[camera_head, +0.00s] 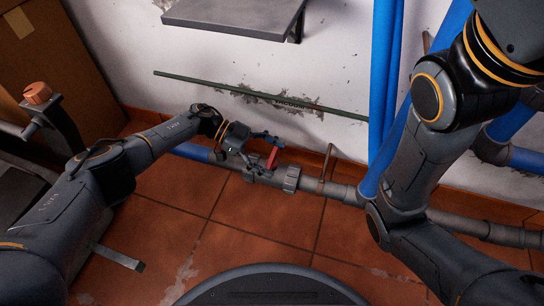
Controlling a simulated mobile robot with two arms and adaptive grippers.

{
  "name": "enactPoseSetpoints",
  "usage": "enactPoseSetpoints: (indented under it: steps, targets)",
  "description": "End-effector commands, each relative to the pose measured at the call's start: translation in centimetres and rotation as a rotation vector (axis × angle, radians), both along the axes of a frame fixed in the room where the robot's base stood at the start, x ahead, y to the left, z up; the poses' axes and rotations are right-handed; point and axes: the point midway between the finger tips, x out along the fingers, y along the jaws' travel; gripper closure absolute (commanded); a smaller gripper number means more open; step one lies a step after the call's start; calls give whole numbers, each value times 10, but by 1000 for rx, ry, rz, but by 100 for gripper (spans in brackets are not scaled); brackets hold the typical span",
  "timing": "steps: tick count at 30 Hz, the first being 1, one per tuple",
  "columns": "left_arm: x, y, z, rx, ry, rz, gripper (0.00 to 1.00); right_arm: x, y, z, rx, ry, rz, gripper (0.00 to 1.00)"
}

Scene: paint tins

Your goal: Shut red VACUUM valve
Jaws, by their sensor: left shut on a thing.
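The red valve handle (272,158) stands up from a valve on the grey pipe run along the foot of the wall, at the centre of the head view. The valve body (264,179) is grey and partly hidden by my gripper. The exact finger contact is small and partly hidden. My right arm comes in at the right, but its gripper is out of view.
Blue vertical pipes (384,80) rise right of the valve. A thin green rod or line (200,81) crosses the wall above. A grey shelf (235,15) sticks out higher up. A cardboard box (40,50) stands at the left. The tiled floor (255,215) before the valve is clear.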

Motion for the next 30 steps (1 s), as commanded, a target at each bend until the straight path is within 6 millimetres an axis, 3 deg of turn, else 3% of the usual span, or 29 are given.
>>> enactPoseSetpoints:
  steps: [1, 3, 17, 30]
  targets:
    - [0, 0, 0, 1, -3, 0, 14, 0, 0, 0, 0, 0, 0, 60]
    - [0, 0, 0, 1, -2, 1, 0, 0, 0, 0, 0, 0, 0, 60]
    - [2, 5, 2, 1, -1, 1, 0, 1, 0, 0, 0, 4, 0, 60]
    - [28, 78, 34, 1, -2, 4, 0, 1, 0, 0, 1, 1, 0, 60]
